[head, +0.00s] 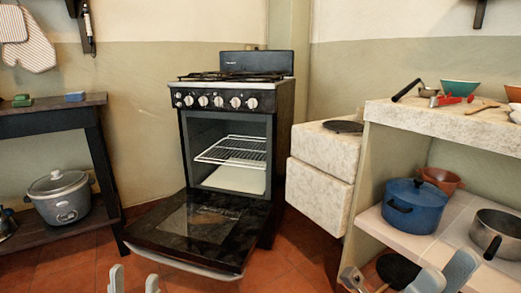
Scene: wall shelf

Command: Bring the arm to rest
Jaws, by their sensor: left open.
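My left gripper (133,279) shows at the bottom edge, left of centre. Its two pale grey fingertips stand apart with nothing between them, in front of the lowered oven door (190,236). My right gripper (445,272) shows at the bottom right, in front of the lower shelf. Its grey fingers are cut off by the frame edge, and I cannot tell how far apart they are. The rest of both arms is out of view.
The black stove (224,98) stands open, with a wire rack (233,150) inside. A blue pot (415,205) and a grey pan (497,232) sit on the right lower shelf (381,228). A rice cooker (60,197) stands on the left rack. Open floor lies left of the door.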

